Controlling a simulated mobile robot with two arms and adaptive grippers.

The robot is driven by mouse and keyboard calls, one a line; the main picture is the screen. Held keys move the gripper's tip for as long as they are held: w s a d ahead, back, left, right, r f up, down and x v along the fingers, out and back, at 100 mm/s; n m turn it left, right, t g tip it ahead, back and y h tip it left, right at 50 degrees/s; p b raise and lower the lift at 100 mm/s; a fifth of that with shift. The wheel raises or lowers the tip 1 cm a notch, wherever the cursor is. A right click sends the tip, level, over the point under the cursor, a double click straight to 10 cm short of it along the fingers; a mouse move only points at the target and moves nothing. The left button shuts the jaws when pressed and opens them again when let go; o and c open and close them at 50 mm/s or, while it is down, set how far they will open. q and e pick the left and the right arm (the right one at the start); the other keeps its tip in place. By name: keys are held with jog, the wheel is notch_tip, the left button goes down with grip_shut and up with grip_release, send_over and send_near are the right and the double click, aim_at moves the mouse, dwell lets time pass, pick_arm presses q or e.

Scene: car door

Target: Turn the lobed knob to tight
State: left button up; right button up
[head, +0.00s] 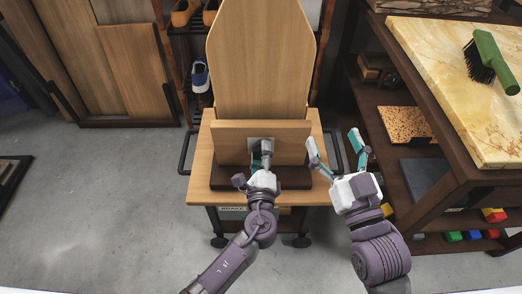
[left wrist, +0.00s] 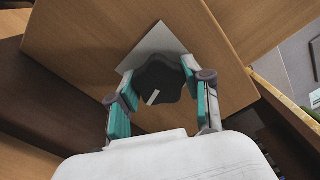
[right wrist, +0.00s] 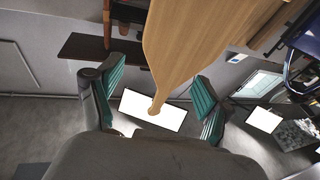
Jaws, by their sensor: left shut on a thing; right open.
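The lobed knob (left wrist: 160,82) is dark, with a white pointer mark on its face. It sits on a light square plate (left wrist: 150,43) fixed to an upright wooden board (head: 232,140). My left gripper (left wrist: 160,100) is shut on the knob, with one teal finger pad on each side of it. In the head view my left gripper (head: 262,155) hides most of the knob, and the plate shows just above. My right gripper (head: 336,148) is open and empty, to the right of the board. Its two teal fingers also show apart in the right wrist view (right wrist: 160,100). Any tight marking is not readable.
The board stands on a dark base on a small wooden cart (head: 200,165) with black side handles. A tall wooden panel (head: 262,60) rises behind. A shelf unit with a marble top (head: 440,60) and a green brush (head: 490,60) stands at right.

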pick_arm(q)
jog(key=shift+f+m, duration=0.1)
jog(key=shift+m, duration=0.2)
pick_arm(e)
jog(key=shift+d+f+g, duration=0.1)
jog(key=shift+f+g, duration=0.4)
jog(key=shift+f, duration=0.1)
pick_arm(q)
jog(key=o, duration=1.2)
jog(key=s, duration=1.2)
